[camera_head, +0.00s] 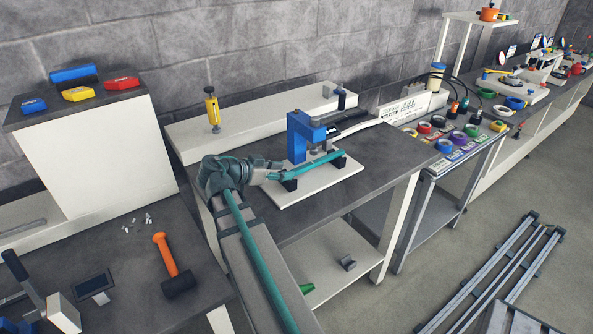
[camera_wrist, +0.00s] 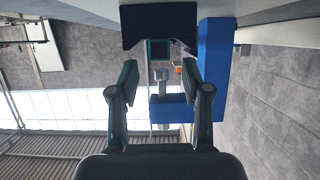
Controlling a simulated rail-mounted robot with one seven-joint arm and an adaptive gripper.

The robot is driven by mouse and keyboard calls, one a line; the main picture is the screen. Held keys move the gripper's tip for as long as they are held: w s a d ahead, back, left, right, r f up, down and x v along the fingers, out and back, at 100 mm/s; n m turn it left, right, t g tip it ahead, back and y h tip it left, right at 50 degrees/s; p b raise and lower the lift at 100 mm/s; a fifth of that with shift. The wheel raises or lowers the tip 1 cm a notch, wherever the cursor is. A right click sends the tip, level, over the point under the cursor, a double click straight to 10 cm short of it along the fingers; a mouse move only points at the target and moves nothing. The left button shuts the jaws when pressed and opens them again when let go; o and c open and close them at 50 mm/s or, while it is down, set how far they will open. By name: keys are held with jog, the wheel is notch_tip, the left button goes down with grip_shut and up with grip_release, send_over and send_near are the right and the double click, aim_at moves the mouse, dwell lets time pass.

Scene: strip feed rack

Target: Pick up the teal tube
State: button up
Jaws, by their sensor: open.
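The teal tube (camera_head: 322,165) lies across dark supports on a white base plate (camera_head: 313,188), in front of a blue press-like fixture (camera_head: 304,137). My gripper (camera_head: 284,173) is at the tube's near left end, roughly in line with it. In the wrist view, my gripper's fingers (camera_wrist: 160,72) are spread apart with nothing held between them. A square teal end of the tube (camera_wrist: 160,50) faces the camera just beyond the fingertips, against a dark support block (camera_wrist: 158,24). Whether the fingers touch the tube cannot be told.
The blue fixture post (camera_wrist: 214,65) rises close to the fingers in the wrist view. A yellow-handled tool (camera_head: 212,110) stands on the raised shelf behind. An orange hammer (camera_head: 172,265) lies on the left bench. Coloured tape rolls (camera_head: 457,137) fill the rack at right.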

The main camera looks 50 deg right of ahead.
aim_at(296, 169)
jog(key=p+x, duration=0.2)
jog(key=x, duration=0.3)
grip_shut()
